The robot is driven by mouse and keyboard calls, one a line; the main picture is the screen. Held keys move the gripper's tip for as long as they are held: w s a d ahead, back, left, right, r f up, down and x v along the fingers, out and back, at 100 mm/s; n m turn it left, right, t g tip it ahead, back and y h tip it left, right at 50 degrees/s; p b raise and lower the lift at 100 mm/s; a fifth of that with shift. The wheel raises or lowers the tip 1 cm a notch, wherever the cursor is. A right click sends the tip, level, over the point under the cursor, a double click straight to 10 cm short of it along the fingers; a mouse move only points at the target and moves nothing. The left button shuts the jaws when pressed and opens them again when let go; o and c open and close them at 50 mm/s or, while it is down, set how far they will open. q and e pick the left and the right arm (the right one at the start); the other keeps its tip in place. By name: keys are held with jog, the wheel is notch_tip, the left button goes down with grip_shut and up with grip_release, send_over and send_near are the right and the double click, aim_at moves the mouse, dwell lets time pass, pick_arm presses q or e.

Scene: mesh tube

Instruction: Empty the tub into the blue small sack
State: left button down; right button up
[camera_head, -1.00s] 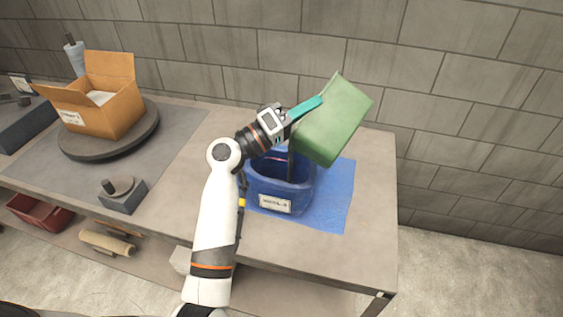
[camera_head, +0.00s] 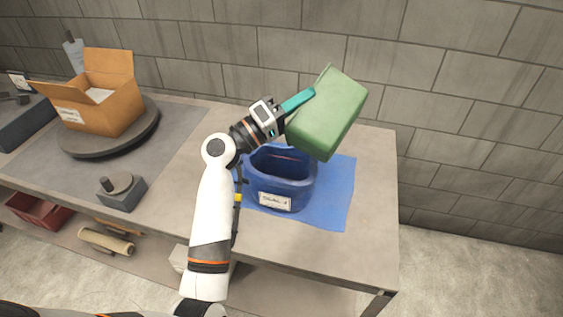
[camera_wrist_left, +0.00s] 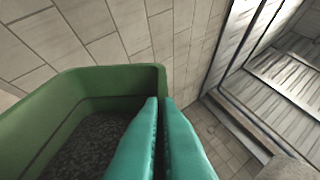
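My left gripper (camera_head: 294,104) is shut on the rim of a green tub (camera_head: 332,112) and holds it in the air, steeply tilted, above and right of the blue small sack. In the left wrist view the teal fingers (camera_wrist_left: 160,115) close on the wall of the tub (camera_wrist_left: 50,100), and dark grainy material (camera_wrist_left: 85,145) shows inside it. The blue small sack (camera_head: 270,190) stands open on the table with a white label on its front; its inside is partly hidden by the tub and wrist. My right gripper is not in view.
The sack stands on a blue mat (camera_head: 335,200) near the right end of the table (camera_head: 375,190). An open cardboard box (camera_head: 105,105) sits on a dark round turntable (camera_head: 75,147) at left. A block wall is behind.

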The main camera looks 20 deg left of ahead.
pick_arm(q)
jog(key=shift+w+a+r+n+t+b, duration=0.1)
jog(key=shift+w+a+n+t+b, duration=0.15)
jog(key=shift+a, duration=0.2)
jog(key=shift+a+r+n+t+b, duration=0.1)
jog(key=shift+a+n, duration=0.25)
jog(key=shift+a, duration=0.2)
jog(key=shift+d, duration=0.2)
